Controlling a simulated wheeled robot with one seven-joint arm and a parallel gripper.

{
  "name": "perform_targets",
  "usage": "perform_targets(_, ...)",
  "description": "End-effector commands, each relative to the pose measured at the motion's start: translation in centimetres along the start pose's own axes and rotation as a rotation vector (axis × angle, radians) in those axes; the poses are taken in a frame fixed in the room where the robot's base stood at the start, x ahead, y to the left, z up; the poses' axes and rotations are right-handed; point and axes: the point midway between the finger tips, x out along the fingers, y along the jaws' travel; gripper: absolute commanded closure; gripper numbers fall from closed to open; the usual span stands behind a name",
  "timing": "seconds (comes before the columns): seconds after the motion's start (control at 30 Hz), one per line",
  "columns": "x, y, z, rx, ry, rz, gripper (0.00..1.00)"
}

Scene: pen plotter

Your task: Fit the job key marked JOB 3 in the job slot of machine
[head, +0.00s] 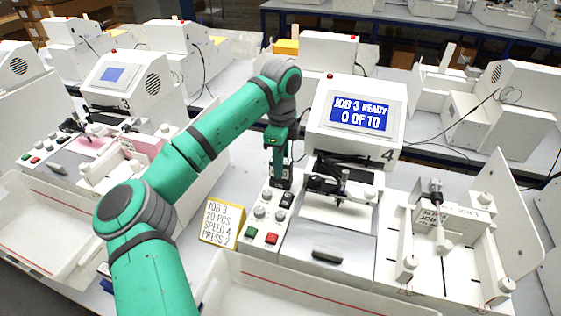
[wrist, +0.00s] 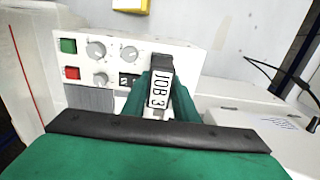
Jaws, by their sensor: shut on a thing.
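The job key (wrist: 158,90) with a white label reading JOB 3 is between the green fingers of my gripper (wrist: 163,105) in the wrist view. In the head view my gripper (head: 280,172) is shut and points down at the back of the control panel (head: 256,222) of machine 4 (head: 318,128). The machine's screen (head: 359,114) reads JOB 3 READY, 0 OF 10. The job slot is hidden behind my gripper and the key, so I cannot see how deep the key sits.
A card (head: 222,222) reading JOB 3, 20 PCS, SPEED 4, PRESS 2 stands left of the panel. Knobs and a red button (head: 271,238) and green button (head: 251,232) are close to my gripper. The pen carriage (head: 340,187) is to its right.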

Motion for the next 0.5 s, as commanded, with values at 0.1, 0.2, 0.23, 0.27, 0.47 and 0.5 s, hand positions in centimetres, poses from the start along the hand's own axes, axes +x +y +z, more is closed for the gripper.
perform_targets(0.1,0.25,0.04,0.08,-0.001,0.001,0.000,0.96)
perform_targets(0.2,0.46,0.05,0.08,-0.001,0.001,0.000,0.96)
perform_targets(0.23,0.45,0.04,0.09,-0.001,0.001,0.000,0.69)
perform_targets(0.27,0.44,0.04,0.09,-0.002,0.001,0.000,0.62)
perform_targets(0.47,0.45,0.04,0.09,-0.001,0.001,0.000,0.52)
perform_targets(0.5,0.45,0.04,0.09,-0.001,0.000,0.000,0.52)
